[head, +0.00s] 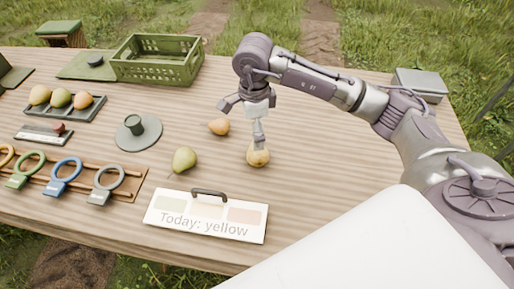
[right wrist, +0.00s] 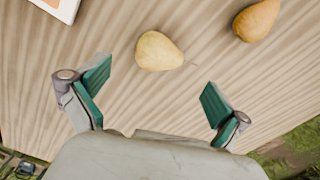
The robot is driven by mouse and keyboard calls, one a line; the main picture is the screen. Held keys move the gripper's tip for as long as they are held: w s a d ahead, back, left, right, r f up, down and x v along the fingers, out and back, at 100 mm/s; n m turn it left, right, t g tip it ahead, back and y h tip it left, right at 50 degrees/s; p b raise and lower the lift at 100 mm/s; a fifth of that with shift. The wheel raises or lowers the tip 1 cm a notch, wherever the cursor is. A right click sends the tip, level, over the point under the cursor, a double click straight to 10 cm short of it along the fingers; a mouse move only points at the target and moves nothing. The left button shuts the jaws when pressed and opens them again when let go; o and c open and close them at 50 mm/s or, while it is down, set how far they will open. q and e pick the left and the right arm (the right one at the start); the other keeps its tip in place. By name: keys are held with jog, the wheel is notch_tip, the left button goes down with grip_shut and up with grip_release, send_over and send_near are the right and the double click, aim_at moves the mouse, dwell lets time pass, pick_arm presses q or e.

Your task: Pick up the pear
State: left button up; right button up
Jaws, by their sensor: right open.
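A yellow pear (head: 258,156) lies on the wooden table (head: 330,150), directly beneath my right gripper (head: 246,122). In the right wrist view the same yellow pear (right wrist: 158,52) lies beyond the two spread green-padded fingers of the right gripper (right wrist: 157,75), with nothing between the pads. One finger overlaps the pear's top in the head view; contact cannot be told. An orange-brown pear (head: 219,127) lies to its upper left, and shows at the wrist view's upper right (right wrist: 256,20). A green pear (head: 184,160) lies farther left. My left gripper is out of view.
A sign (head: 205,215) reading "Today: yellow" lies in front. A green crate (head: 158,60) stands at the back. On the left are a dark tray (head: 65,113) with three pears, a grey round stand (head: 138,132) and a rack (head: 125,185) with coloured rings. Table right of the pear is clear.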

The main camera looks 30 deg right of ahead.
aim_at(257, 152)
notch_tip(257, 152, down, 4)
jog(key=shift+f, duration=0.1)
jog(key=shift+d+f+p, duration=0.1)
jog(key=shift+f+p, duration=0.2)
jog(key=shift+f, duration=0.15)
jog(key=f, duration=0.3)
jog(key=f+p, duration=0.1)
jog(key=shift+d+f, duration=0.3)
jog(key=shift+f, duration=0.05)
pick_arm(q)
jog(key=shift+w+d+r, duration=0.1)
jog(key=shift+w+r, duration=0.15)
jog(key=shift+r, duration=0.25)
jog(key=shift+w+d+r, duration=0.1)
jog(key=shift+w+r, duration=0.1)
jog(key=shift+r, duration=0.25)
pick_arm(e)
jog(key=shift+c, duration=1)
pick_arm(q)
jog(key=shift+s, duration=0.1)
pick_arm(e)
jog(key=c, duration=1)
jog(key=shift+o, duration=0.2)
jog(key=shift+r, duration=0.1)
